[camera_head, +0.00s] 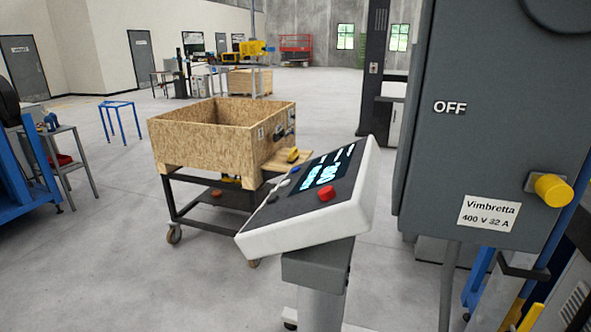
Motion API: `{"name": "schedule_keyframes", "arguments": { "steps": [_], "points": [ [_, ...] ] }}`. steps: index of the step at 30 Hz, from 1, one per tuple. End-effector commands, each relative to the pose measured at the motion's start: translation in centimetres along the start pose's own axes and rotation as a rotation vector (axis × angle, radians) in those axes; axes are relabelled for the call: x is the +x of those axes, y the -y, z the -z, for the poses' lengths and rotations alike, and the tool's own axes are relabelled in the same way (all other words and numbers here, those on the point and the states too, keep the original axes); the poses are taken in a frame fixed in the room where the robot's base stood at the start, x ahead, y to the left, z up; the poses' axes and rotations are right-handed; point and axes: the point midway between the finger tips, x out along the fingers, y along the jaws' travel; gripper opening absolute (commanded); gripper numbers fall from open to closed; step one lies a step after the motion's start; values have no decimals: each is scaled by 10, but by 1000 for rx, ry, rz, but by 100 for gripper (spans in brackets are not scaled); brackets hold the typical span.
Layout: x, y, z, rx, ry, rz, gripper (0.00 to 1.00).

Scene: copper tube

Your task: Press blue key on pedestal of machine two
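The pedestal (318,285) stands in the middle foreground with a tilted white control console (305,226) on top. Its dark panel has a lit screen (325,175) and a large red button (327,193) on the near right side. A small blue key (296,169) shows at the far left edge of the panel, seen at a shallow angle. Pale keys (284,183) sit in the same row, nearer. No label marking machine two is readable. My gripper is not in view.
A grey electrical cabinet (485,130) marked OFF, with a yellow knob (553,190), stands close on the right. A wooden crate on a wheeled cart (205,145) is behind the pedestal. A blue stool (118,108) stands at back left. Floor left of the pedestal is clear.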

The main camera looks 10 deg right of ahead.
Motion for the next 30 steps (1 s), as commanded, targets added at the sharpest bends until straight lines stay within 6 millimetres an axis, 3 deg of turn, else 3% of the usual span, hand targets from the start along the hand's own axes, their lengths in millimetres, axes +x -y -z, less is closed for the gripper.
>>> {"name": "schedule_keyframes", "arguments": {
  "steps": [3,8,9,30],
  "points": [
    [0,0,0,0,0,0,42],
    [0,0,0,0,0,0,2],
    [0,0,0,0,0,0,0],
    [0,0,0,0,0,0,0]
  ]
}}
